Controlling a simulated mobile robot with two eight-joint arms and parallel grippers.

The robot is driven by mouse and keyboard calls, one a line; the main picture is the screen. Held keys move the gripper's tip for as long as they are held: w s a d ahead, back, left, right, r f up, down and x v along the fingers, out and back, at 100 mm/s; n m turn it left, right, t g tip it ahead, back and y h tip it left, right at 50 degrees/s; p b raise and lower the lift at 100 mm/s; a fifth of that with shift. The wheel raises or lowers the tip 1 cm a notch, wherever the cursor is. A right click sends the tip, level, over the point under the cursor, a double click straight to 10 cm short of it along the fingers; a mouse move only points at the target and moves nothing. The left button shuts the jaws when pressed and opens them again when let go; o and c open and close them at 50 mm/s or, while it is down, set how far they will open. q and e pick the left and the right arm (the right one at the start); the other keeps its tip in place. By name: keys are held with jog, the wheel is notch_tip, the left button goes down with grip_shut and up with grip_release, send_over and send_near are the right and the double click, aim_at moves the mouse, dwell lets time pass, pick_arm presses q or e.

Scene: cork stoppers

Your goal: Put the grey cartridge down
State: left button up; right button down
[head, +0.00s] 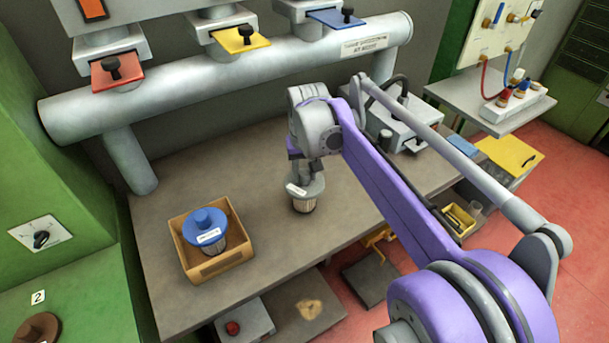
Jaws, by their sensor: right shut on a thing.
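The grey cartridge (306,194) has a grey cap with a white label and a pleated lower part. It is upright over the grey-brown bench (185,308), right of the middle. I cannot tell whether its base touches the bench top. My right gripper (303,168) points down from above and is shut on the top of the grey cartridge. The gripper body and wrist partly hide the fingertips. My left gripper is not in view.
A blue-capped cartridge (205,222) stands in a cardboard box (213,268) to the left. A large grey pipe (215,83) with red, yellow and blue slide plates runs along the back. Bare bench lies between the box and the grey cartridge. A grey device (403,122) stands behind my right arm.

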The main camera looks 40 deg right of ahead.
aim_at(306, 188)
jog(key=shift+f, duration=0.25)
jog(key=shift+f, duration=0.2)
jog(key=c, duration=0.5)
grip_release()
jog(key=shift+r, duration=0.1)
notch_tip(306, 188, up, 12)
jog(key=s+p, duration=0.1)
jog(key=s, duration=0.1)
jog(key=s+a+f+n+t, duration=0.1)
jog(key=s+a+f+n, duration=0.2)
jog(key=s+a+f, duration=0.5)
jog(key=s+a+f+n+t, duration=0.2)
jog(key=s+a+f, duration=0.6)
jog(key=f, duration=0.5)
jog(key=shift+a+f+n+t+y, duration=0.3)
jog(key=shift+a+f+n+y, duration=0.1)
jog(key=shift+a, duration=0.05)
